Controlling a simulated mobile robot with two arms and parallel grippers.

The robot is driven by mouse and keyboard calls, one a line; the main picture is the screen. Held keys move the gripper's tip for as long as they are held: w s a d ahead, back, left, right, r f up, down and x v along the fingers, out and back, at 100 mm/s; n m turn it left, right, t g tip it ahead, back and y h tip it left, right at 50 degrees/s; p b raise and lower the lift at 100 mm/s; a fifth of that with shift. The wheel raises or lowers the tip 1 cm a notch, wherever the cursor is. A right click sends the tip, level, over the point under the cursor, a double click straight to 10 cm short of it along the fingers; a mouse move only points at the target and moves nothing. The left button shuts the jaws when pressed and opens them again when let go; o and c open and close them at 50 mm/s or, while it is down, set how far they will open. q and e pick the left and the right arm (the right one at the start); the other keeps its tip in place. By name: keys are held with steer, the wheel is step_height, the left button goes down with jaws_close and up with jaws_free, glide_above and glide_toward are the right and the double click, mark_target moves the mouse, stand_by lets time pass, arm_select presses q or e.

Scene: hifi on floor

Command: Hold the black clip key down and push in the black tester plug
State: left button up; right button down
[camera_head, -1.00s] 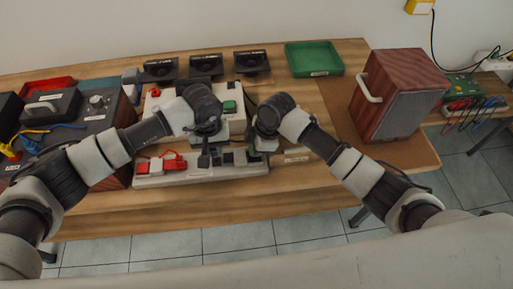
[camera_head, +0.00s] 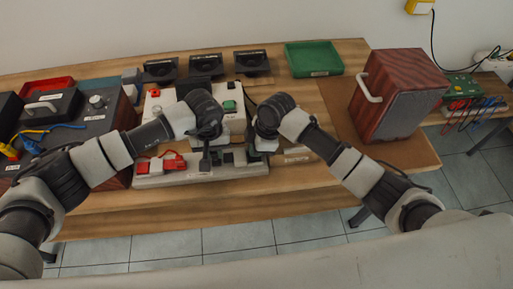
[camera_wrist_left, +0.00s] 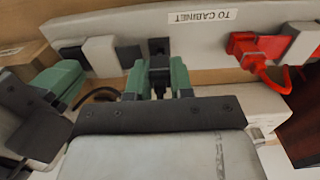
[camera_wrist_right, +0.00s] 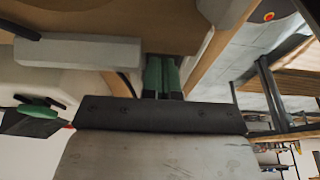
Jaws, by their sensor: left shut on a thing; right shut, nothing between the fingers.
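The pale terminal strip (camera_head: 190,180), labelled "TO CABINET" in the left wrist view (camera_wrist_left: 202,16), lies along the bench's front. My left gripper (camera_head: 207,152) is shut on the black tester plug (camera_wrist_left: 159,48), at the strip's edge beside a dark square opening (camera_wrist_left: 129,54). Whether the plug is inside the strip cannot be told. The black clip key (camera_wrist_left: 72,53) is at the strip's end, beyond a white block (camera_wrist_left: 100,55). My right gripper (camera_head: 259,150) is shut and empty at that key; its green fingers (camera_wrist_right: 162,76) stand together. Fingertip contact is unclear.
Red plug and key parts (camera_head: 172,160) sit at the strip's left end. A white box with a green button (camera_head: 229,107) stands behind the strip. A wooden speaker (camera_head: 397,95) stands to the right, with a green tray (camera_head: 313,59) behind. The bench front is clear.

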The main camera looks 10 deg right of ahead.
arm_select(q)
steer(key=shift+f, duration=0.85)
arm_select(e)
steer(key=shift+s+f, duration=0.25)
steer(key=shift+f, duration=0.2)
stand_by(2.4)
arm_select(q)
steer(key=o, duration=0.9)
steer(key=shift+o, duration=0.2)
step_height(320, 180, up, 12)
steer(key=shift+s+r, duration=0.1)
steer(key=shift+r, duration=2.95)
arm_select(e)
steer(key=shift+r, duration=0.35)
steer(key=a+v, duration=0.1)
steer(key=v, duration=1.3)
steer(key=shift+w+r, duration=0.2)
